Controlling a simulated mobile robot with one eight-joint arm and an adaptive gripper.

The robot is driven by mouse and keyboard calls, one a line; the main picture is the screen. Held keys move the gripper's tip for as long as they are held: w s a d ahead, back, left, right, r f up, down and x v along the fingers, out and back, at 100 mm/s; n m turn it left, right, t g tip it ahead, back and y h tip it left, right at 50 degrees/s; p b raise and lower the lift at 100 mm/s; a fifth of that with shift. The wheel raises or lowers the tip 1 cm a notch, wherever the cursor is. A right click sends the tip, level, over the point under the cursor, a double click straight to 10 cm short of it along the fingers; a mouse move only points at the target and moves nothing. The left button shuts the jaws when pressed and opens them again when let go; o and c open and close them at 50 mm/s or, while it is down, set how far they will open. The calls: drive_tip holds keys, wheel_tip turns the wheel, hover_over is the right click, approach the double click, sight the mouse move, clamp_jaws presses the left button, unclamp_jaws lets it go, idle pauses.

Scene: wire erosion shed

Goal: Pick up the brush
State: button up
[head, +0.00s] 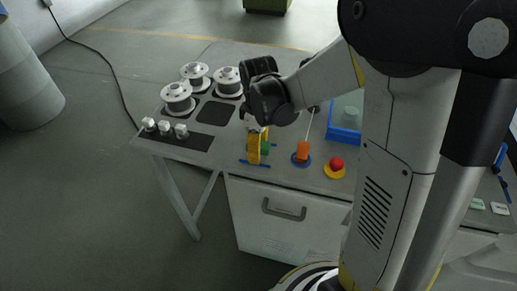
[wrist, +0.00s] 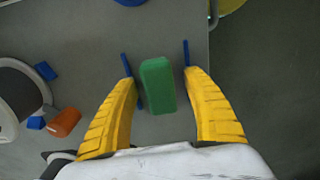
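A green block (wrist: 158,86) lies between the yellow fingers of my gripper (wrist: 160,75) in the wrist view. It is the thing nearest my gripper and may be the brush, but I see no bristles. The fingers are apart, with a gap on both sides of the block. In the head view my gripper (head: 254,150) points down at the front of the grey table, and the green block (head: 265,143) shows partly behind a finger. Thin blue strips show at the fingertips.
An orange thing with a thin rod (head: 303,151) stands on a blue base right of my gripper. A red button on a yellow base (head: 335,166), a blue tray (head: 343,136), white spools (head: 178,98) and small white blocks (head: 165,127) are also on the table (head: 225,143).

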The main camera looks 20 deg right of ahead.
clamp_jaws()
wheel_tip(320, 180, up, 4)
drive_tip(key=shift+r+p, duration=0.1)
drive_tip(key=shift+p, duration=0.95)
drive_tip(key=d+r+p, duration=0.3)
drive_tip(key=d+r, duration=0.4)
drive_tip(key=d, duration=0.4)
drive_tip(key=shift+s+d, duration=0.25)
drive_tip(key=shift+d, duration=0.1)
drive_tip(key=c, duration=0.6)
unclamp_jaws()
drive_tip(key=shift+c, duration=0.2)
drive_tip(key=c, duration=0.6)
drive_tip(key=c, duration=1.2)
unclamp_jaws()
